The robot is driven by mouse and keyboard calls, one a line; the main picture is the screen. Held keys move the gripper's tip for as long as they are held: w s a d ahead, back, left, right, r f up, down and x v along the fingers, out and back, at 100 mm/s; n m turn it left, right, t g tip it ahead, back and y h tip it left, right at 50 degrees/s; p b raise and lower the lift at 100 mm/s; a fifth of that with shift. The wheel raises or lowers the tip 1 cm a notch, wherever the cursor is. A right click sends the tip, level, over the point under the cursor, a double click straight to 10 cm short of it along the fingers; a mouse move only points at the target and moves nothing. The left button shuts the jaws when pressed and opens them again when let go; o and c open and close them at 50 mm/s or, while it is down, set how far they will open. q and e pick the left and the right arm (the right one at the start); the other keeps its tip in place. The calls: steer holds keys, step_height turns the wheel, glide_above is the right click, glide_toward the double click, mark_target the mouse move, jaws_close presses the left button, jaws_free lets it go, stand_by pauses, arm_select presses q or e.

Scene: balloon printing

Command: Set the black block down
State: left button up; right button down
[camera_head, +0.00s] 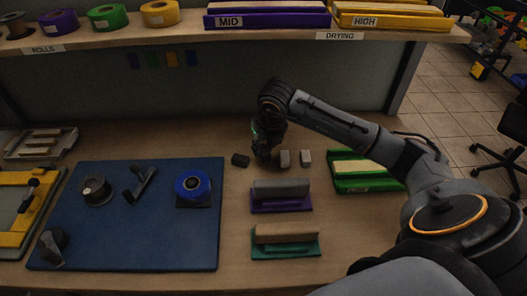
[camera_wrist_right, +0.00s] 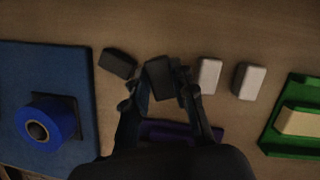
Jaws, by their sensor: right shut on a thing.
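My right gripper (camera_head: 264,161) points down at the wooden table, in line with a row of small blocks. In the right wrist view its fingers (camera_wrist_right: 162,92) are shut on a black block (camera_wrist_right: 159,77). In the head view the gripper largely hides this block, and I cannot tell whether it touches the table. Another dark block (camera_head: 240,160) lies tilted just left of the gripper; it also shows in the wrist view (camera_wrist_right: 117,63). Two light grey blocks (camera_head: 285,159) (camera_head: 305,157) stand to the right. My left gripper is not in view.
A blue mat (camera_head: 130,240) on the left holds a blue tape roll (camera_head: 192,184), a dark spool (camera_head: 95,190) and tools. Purple (camera_head: 281,207) and green (camera_head: 286,252) based pads lie in front of the blocks. A green tray (camera_head: 350,186) is at right. A shelf (camera_head: 180,36) runs behind.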

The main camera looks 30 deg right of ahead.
mark_target(264, 151)
step_height(264, 151, down, 2)
steer(key=shift+f+p, duration=0.15)
steer(key=shift+p, duration=0.5)
steer(key=shift+f, duration=0.45)
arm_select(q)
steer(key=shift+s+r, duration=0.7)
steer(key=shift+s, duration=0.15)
arm_select(e)
steer(key=shift+f, duration=0.15)
steer(key=c, duration=1.4)
jaws_free()
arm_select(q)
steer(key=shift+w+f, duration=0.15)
